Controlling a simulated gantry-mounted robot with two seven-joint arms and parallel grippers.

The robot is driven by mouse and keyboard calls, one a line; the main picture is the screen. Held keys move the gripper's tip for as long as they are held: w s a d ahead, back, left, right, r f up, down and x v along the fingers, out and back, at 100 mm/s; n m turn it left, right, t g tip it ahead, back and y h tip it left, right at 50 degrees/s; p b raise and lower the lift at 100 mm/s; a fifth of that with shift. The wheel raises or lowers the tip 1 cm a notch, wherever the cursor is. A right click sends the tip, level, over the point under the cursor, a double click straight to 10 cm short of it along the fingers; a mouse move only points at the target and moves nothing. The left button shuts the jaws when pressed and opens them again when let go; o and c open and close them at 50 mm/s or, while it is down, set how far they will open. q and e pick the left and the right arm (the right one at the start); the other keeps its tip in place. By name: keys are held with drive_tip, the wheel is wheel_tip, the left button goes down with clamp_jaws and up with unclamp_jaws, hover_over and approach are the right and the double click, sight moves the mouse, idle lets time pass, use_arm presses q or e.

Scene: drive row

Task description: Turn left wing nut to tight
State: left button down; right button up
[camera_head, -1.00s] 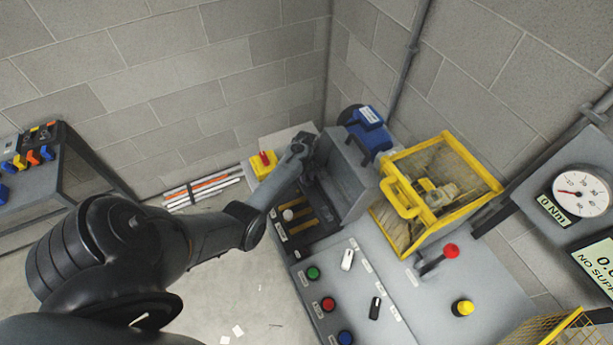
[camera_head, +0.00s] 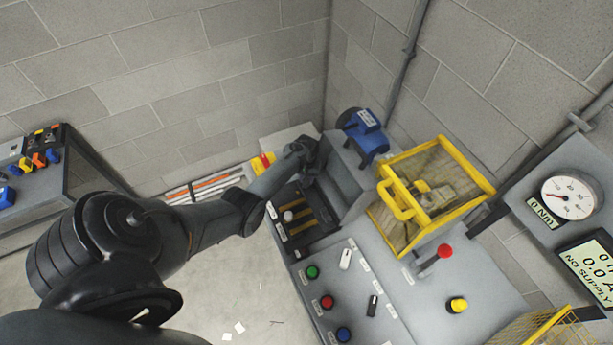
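My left arm reaches in from the left, and my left gripper (camera_head: 306,153) is at the far end of the grey bench, beside the grey block below the blue motor (camera_head: 363,133). The gripper is small and dark here, and I cannot tell whether its fingers are open or shut. I cannot make out a wing nut; the area at the fingertips is hidden by the gripper and wrist. My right gripper is not in view.
A yellow guard cage (camera_head: 432,192) stands right of the motor. A red-knobbed lever (camera_head: 445,251), a yellow button (camera_head: 457,305) and green (camera_head: 312,272), red (camera_head: 327,302) and blue (camera_head: 344,334) buttons are on the bench. A gauge (camera_head: 567,198) is at right.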

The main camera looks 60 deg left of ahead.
use_arm(q)
drive_tip(key=m+p, duration=0.1)
drive_tip(key=m, duration=0.3)
drive_tip(key=shift+m, duration=0.3)
drive_tip(key=m, duration=0.3)
drive_tip(key=shift+d+m, duration=0.1)
drive_tip(key=shift+m, duration=0.3)
drive_tip(key=m, duration=0.3)
drive_tip(key=shift+m, duration=0.3)
drive_tip(key=m, duration=0.4)
drive_tip(key=shift+d, duration=0.15)
drive_tip(key=shift+m+b, duration=0.3)
drive_tip(key=c, duration=0.9)
unclamp_jaws()
